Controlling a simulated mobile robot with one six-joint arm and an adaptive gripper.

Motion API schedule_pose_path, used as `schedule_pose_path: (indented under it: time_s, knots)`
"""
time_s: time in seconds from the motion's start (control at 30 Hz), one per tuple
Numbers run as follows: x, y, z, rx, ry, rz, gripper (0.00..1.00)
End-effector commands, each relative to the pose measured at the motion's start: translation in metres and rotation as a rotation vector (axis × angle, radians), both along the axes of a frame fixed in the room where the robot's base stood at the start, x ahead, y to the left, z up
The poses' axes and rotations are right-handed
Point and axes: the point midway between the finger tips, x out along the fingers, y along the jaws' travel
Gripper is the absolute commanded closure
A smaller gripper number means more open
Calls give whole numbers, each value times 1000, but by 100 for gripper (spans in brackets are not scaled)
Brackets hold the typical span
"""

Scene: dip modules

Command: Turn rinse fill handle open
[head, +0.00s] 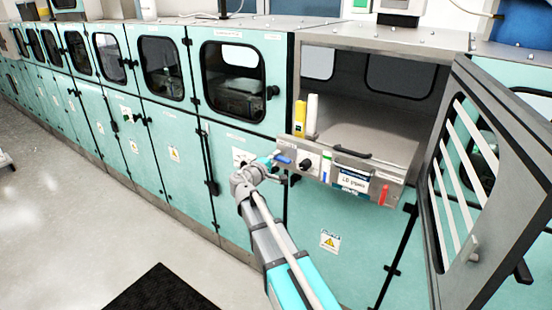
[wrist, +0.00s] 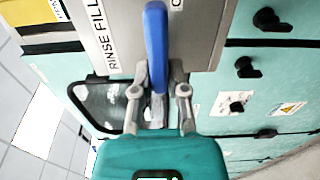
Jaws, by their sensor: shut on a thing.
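The rinse fill handle is a blue lever (head: 284,159) on the left part of the steel panel in the head view. In the wrist view the blue lever (wrist: 155,40) runs lengthwise, about parallel to the "RINSE FILL" lettering beside it. My gripper (head: 275,157) is at the lever's left end, in front of the panel. In the wrist view my gripper (wrist: 158,80) has its two fingers on either side of the lever's near end, shut on it. The fingers hide part of that end.
The steel panel (head: 312,157) also carries a black knob (head: 304,164) and a red handle (head: 384,194). An open cabinet door (head: 495,185) stands out at the right. Yellow (head: 300,117) and white upright pieces stand above the panel. The floor at left is mostly clear.

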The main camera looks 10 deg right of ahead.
Motion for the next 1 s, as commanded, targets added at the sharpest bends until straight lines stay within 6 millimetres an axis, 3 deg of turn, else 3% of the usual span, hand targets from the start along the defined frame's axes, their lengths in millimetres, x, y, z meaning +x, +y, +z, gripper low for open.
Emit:
schedule_pose_path:
  time_s: [0.17,0.2,0.37,1.0]
  knots:
    - [0,0,0,1,1,0,100]
    - [0,0,0,1,1,0,77]
    - [0,0,0,1,0,0,47]
    - [-9,8,0,1,-1,0,46]
